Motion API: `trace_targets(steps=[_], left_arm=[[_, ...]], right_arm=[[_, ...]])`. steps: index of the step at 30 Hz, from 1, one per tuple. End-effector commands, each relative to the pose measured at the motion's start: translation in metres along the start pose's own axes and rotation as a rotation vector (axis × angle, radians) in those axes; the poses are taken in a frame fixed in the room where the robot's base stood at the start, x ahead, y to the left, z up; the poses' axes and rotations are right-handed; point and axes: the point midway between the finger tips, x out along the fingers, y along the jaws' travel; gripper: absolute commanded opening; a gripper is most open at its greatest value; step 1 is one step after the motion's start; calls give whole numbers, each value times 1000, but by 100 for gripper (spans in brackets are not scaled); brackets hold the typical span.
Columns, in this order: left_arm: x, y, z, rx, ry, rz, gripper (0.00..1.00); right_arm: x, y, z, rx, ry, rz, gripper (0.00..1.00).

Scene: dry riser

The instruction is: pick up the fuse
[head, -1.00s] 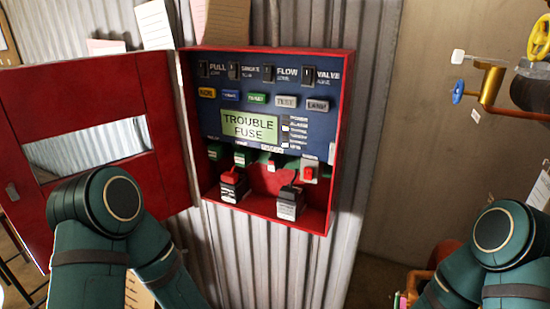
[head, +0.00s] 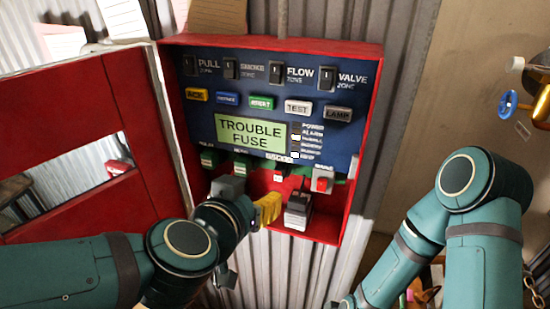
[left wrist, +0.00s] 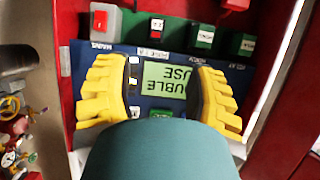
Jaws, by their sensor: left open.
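The red-framed panel (head: 369,120) hangs open on the corrugated wall, its screen (head: 250,134) reading TROUBLE FUSE. In the left wrist view, upside down, a small white, dark and red piece (left wrist: 157,27) sits in the terminal row near a small label. It appears to be the fuse, but its marking is too small to read surely. My left gripper (head: 268,208) is in the lower part of the box, below the terminal row. In the left wrist view its yellow fingers (left wrist: 155,78) are spread apart with nothing between them, short of that piece. My right gripper is out of view.
A dark battery-like block (head: 298,210) stands on the box floor just right of my left gripper. A red switch (head: 322,181) is at the row's right end. The open red door (head: 90,205) fills the left side. A blue-wheeled valve (head: 508,103) is at the far right.

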Motion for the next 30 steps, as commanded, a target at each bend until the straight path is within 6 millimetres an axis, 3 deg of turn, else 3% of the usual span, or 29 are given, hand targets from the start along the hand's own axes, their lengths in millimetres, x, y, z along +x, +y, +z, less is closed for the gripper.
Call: trace_targets(steps=[4, 22, 25, 30], left_arm=[[2, 0, -3, 4, 2, -1, 55], [56, 1, -5, 3, 0, 1, 55], [73, 1, -2, 1, 4, 1, 55], [84, 1, -2, 1, 5, 1, 55]], right_arm=[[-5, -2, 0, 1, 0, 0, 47], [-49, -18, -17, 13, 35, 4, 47], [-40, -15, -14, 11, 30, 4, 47], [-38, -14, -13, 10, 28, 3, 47]])
